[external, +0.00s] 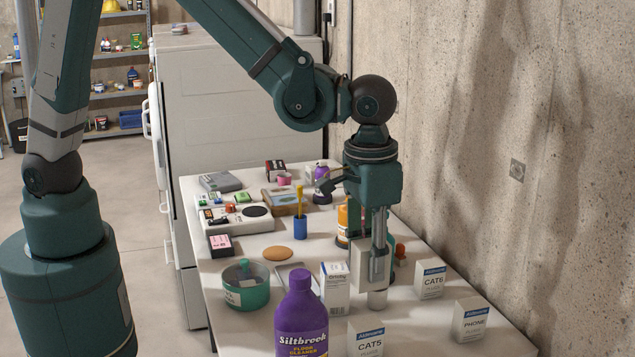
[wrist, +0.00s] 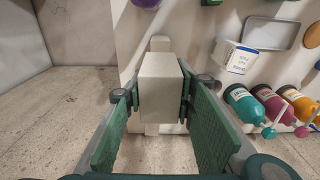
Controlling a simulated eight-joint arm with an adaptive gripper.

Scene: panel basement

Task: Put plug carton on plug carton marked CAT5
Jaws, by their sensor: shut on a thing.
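My gripper (external: 377,268) is shut on a pale plug carton (external: 359,266) and holds it upright above the table. In the wrist view the held carton (wrist: 160,85) sits between both fingers, showing plain sides. The carton marked CAT5 (external: 366,341) stands on the table at the front, its lower part cut off by the picture edge. A carton that seems to read CAT6 (external: 431,282) stands right of my gripper, and one marked PHONE (external: 472,321) stands further front right. In the wrist view, a pale carton top (wrist: 160,43) shows just beyond the held one, its label hidden.
A purple floor cleaner bottle (external: 301,318) stands left of the CAT5 carton. A white box (external: 335,288) stands close to my gripper's left. A green pot (external: 245,287) is further left. Several bottles (wrist: 270,105) line the wrist view's right side. The concrete wall (external: 510,150) borders the table.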

